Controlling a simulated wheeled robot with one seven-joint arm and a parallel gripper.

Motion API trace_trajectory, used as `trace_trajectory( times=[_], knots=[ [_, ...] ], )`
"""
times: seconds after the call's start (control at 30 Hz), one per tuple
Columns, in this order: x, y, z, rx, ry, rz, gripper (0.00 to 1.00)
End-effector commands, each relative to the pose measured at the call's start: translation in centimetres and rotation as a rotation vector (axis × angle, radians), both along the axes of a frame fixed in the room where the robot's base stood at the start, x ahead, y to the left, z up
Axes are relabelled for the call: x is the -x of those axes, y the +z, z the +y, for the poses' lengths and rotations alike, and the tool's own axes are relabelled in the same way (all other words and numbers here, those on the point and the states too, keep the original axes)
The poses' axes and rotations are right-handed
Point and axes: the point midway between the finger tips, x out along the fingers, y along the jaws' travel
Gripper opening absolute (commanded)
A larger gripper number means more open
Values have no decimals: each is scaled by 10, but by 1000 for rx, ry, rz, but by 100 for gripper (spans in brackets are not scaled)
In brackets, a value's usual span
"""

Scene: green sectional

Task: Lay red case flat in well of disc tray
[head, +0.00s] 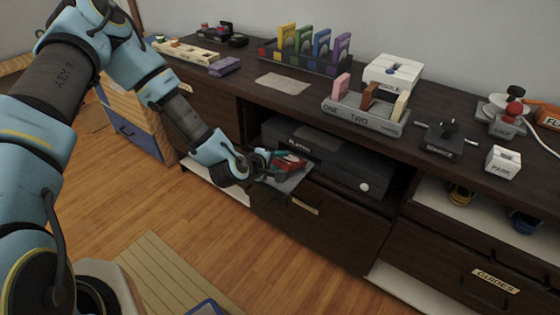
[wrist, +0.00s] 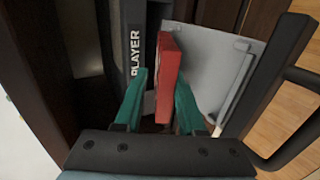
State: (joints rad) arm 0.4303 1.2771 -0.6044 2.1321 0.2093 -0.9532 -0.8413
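The red case (wrist: 168,72) stands on edge between the two teal fingers of my gripper (wrist: 161,92) in the wrist view. A gap shows between the left finger and the case; the right finger is against or very near it. The gripper looks open around the case. The light grey disc tray (wrist: 205,58) extends from the player, to the right of and behind the case. In the head view the red case (head: 289,162) is at my gripper (head: 270,163), over the tray (head: 288,182). The case's lower edge and its contact with the well are hidden.
The black player (head: 335,160) sits in an open cabinet bay below the dark top (head: 300,90). A drawer (head: 320,222) with a handle is under the tray. The dark handle (wrist: 295,125) is close by on the right. Blocks and holders stand on the top.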

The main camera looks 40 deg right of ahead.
Motion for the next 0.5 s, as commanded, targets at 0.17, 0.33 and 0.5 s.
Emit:
trace_trajectory(
  times=[0.17, 0.33, 0.5],
  knots=[
    [0, 0, 0, 0, 0, 0, 57],
    [0, 0, 0, -1, 0, 0, 57],
    [1, 4, 7, -1, 0, 0, 57]
  ],
)
